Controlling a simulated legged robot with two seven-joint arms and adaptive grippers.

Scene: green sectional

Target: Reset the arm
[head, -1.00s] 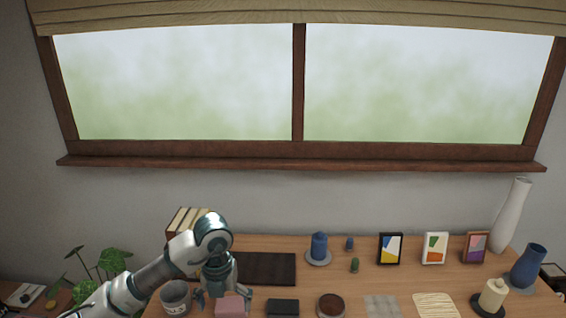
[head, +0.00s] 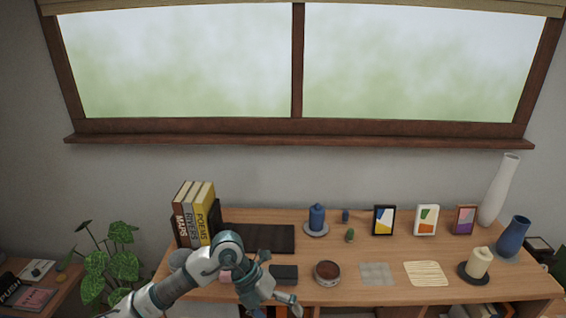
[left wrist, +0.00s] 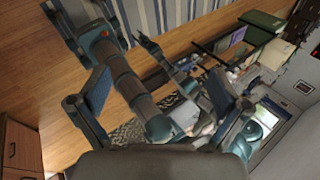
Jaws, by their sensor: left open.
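My left arm enters the head view from the bottom left and bends over the front edge of the wooden desk. Its gripper (head: 278,304) hangs at that edge, in front of the dark small box (head: 284,274). It is open, and I see nothing held in it. In the left wrist view the two fingers of this gripper (left wrist: 160,92) stand wide apart, with my own arm and body parts behind them. A small claw-like end (left wrist: 150,45) there may be my right gripper; its opening is too small to tell. The head view does not show my right arm.
The desk (head: 335,248) holds upright books (head: 193,215), a blue candle (head: 317,217), a round brown-topped tin (head: 327,272), several picture frames, and a white vase (head: 499,190) at the right. A leafy plant (head: 108,265) stands left of the desk. The desk's middle has some bare room.

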